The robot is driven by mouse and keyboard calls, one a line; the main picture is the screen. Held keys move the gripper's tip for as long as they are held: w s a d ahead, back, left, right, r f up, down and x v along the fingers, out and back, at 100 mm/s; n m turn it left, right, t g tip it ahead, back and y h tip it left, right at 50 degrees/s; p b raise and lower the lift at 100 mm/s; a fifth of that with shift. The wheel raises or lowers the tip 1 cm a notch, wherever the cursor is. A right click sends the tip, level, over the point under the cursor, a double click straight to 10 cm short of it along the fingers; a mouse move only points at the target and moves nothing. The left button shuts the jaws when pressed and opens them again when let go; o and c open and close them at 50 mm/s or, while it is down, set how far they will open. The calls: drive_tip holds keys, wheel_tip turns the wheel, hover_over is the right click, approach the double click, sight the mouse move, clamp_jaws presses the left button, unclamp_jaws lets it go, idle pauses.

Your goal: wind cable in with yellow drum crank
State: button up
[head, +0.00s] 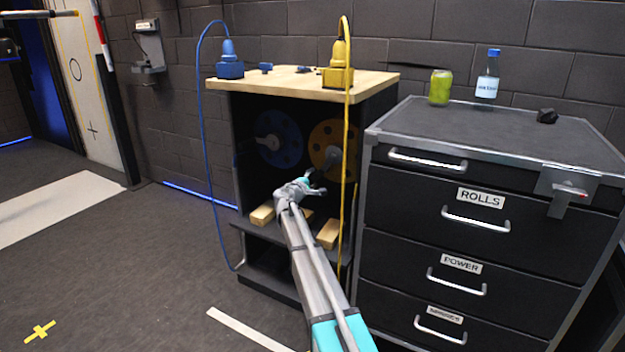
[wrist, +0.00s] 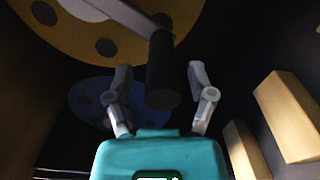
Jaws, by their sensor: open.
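The yellow drum (head: 325,136) sits inside the open front of a dark cabinet, on the right; it fills the top left of the wrist view (wrist: 70,38). Its grey crank arm (wrist: 128,18) ends in a dark cylindrical handle (wrist: 163,75). My gripper (head: 310,182) is open in front of the drums. In the wrist view the handle appears between my two fingers (wrist: 159,70), with a gap on each side; I cannot tell how deep it sits. The yellow cable (head: 348,130) hangs from the yellow connector (head: 338,66) down the cabinet's front right.
The blue drum (head: 279,138) is left of the yellow one, and a blue cable (head: 203,130) hangs at the left. Wooden blocks (head: 327,233) lie on the cabinet's lower ledge. A drawer unit (head: 480,150) with a can (head: 440,88) and bottle (head: 488,76) stands at right.

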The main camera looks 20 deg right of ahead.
drive_tip(key=v, duration=1.2)
idle(0.4)
